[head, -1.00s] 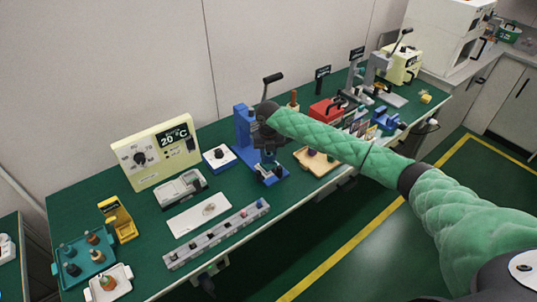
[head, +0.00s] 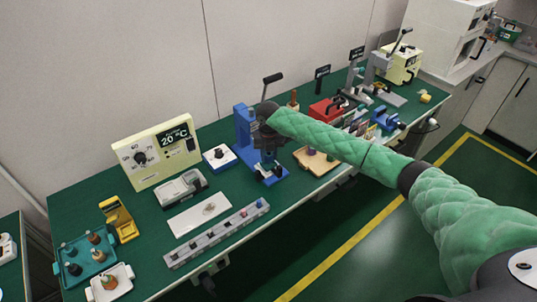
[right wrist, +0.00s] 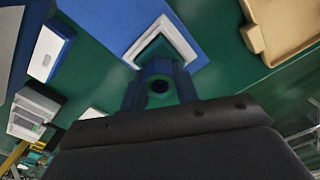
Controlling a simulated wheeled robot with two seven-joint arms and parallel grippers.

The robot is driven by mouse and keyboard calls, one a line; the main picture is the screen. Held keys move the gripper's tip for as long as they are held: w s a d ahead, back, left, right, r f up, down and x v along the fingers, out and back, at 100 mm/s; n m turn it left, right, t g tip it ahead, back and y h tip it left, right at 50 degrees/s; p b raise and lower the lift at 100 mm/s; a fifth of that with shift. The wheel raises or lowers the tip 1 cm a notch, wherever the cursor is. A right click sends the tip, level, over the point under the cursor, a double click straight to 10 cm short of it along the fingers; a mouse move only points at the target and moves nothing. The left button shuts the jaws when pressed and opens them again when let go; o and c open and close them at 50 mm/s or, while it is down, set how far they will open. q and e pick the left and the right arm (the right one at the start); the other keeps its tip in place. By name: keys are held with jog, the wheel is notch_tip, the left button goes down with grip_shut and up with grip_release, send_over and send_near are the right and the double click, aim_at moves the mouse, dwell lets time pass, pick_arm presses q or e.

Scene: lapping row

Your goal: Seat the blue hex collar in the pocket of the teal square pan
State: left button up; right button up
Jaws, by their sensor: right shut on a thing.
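My right gripper (head: 266,160) is over the blue press on the bench. In the right wrist view my right gripper (right wrist: 159,92) is shut on a small dark blue piece with a round dark hole (right wrist: 158,85), which I take for the blue hex collar. Its outline is mostly hidden between the fingers. Just beyond it is a pale square-cornered edge with blue sides (right wrist: 178,38); I cannot tell whether they touch. A teal tray (head: 83,257) with several small pieces is at far left; I cannot tell whether it is the square pan. My left gripper is out of view.
The blue press (head: 243,125) stands by my right gripper, its lever above. A tan tray (head: 318,168) lies to its right, a grey strip with several pockets (head: 215,236) to the front left. A red box (head: 325,110) stands behind. The bench's front edge is close.

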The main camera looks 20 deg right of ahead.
pick_arm(q)
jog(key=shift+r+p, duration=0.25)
jog(key=shift+p, duration=0.05)
dwell(0.5)
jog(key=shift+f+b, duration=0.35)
pick_arm(e)
jog(key=shift+f, duration=0.85)
jog(key=o, duration=1.2)
jog(key=shift+c, duration=0.2)
jog(key=shift+r+b, duration=0.75)
jog(key=shift+r, duration=1)
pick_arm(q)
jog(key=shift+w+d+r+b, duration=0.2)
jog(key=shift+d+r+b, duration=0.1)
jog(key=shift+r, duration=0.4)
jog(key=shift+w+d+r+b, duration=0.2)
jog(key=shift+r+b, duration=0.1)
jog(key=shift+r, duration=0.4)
pick_arm(e)
jog(key=shift+r, duration=2.15)
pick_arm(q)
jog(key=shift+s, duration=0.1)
